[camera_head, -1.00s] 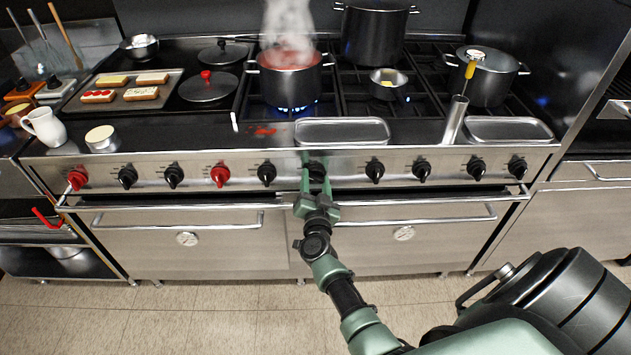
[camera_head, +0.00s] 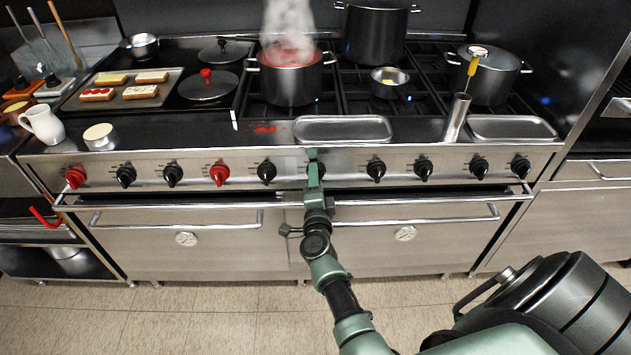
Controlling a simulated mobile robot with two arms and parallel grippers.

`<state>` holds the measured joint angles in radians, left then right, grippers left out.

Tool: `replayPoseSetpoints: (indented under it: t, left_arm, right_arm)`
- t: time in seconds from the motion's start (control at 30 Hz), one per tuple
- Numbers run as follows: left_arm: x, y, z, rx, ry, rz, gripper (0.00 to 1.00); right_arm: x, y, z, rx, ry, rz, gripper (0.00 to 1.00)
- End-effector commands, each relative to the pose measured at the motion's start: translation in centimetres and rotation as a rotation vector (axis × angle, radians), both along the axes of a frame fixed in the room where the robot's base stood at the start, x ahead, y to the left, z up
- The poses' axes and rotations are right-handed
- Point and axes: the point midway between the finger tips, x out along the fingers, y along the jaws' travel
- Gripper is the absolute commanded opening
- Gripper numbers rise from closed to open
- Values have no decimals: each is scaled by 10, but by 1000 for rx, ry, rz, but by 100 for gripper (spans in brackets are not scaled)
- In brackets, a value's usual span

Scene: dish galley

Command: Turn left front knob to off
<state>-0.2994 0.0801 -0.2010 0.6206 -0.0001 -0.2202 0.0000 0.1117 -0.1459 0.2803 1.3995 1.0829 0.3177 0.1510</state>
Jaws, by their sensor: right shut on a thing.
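My right gripper (camera_head: 313,168) is shut on a black knob (camera_head: 321,169) near the middle of the range's front panel. The gripper is seen edge-on, one finger above the other, and hides most of the knob. A steaming pot (camera_head: 290,85) with red contents stands on the burner behind this knob. No flame shows under it. My left gripper is not in view.
A metal handrail (camera_head: 420,202) runs below the knobs. An empty steel tray (camera_head: 343,130) lies above the held knob.

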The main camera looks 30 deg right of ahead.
Motion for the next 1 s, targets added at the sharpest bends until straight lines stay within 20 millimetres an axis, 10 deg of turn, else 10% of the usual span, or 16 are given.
replayPoseSetpoints:
  t: [0.93, 0.97, 1.0]
  left_arm:
    - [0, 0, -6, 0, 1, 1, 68]
    - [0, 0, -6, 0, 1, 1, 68]
    - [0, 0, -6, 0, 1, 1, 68]
  right_arm:
    - [0, 0, -1, 170, -101, 0, 6]
    - [0, 0, -1, 170, -101, 0, 52]
    - [0, 0, -1, 170, -101, 0, 64]
